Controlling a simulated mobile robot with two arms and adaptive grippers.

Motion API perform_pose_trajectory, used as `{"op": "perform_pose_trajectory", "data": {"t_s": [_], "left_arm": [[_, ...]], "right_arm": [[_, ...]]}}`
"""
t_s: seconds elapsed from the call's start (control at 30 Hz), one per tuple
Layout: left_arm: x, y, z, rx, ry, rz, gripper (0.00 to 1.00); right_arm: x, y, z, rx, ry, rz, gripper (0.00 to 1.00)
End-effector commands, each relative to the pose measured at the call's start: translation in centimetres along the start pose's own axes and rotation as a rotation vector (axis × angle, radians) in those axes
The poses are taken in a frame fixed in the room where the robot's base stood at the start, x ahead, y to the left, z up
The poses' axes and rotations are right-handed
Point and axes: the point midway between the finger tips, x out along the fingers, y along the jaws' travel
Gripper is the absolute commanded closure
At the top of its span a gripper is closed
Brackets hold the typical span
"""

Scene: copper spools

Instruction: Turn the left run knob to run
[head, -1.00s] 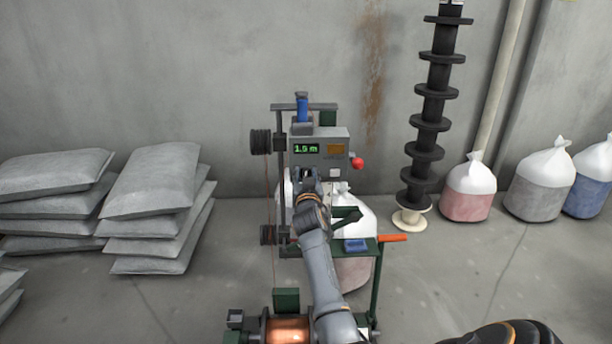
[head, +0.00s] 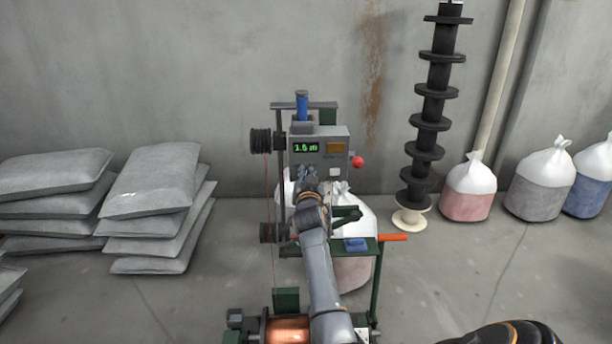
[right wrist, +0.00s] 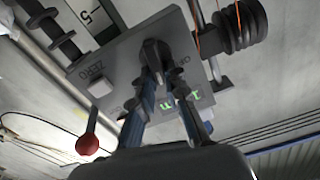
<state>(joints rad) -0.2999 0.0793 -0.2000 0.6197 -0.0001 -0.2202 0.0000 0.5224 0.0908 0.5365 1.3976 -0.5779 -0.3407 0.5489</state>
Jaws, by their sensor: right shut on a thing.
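A grey control box (head: 334,142) sits on the green machine frame, with a lit green display (head: 305,147) and a red ball-ended lever (head: 357,162). The right wrist view shows the box face (right wrist: 120,70) turned askew, with a white button (right wrist: 101,88) marked ZERO and a dark knob (right wrist: 154,52). My right gripper (head: 308,182) is at the lower left of the box and hides the knob in the head view. In the right wrist view its fingers (right wrist: 160,72) are shut on the knob. My left gripper is out of view.
A copper spool (head: 288,329) sits low on the machine. Dark pulleys (head: 261,141) carry wire on its left. An orange handle (head: 393,237) sticks out right. Stacked grey sacks (head: 160,180) lie left; a tall black spool stack (head: 430,120) and tied bags (head: 468,188) stand right.

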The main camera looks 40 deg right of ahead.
Motion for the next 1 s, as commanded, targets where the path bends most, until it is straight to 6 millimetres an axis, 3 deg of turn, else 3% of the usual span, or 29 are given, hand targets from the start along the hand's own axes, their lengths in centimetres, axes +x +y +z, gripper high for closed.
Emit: {"op": "perform_pose_trajectory", "data": {"t_s": [0.5, 1.0], "left_arm": [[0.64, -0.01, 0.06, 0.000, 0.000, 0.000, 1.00], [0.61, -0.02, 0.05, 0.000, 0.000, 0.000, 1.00]], "right_arm": [[-0.02, 0.50, 0.17, 0.344, -0.001, 0.001, 1.00], [-0.01, 0.69, 0.27, 0.439, -0.002, 0.001, 1.00]]}}
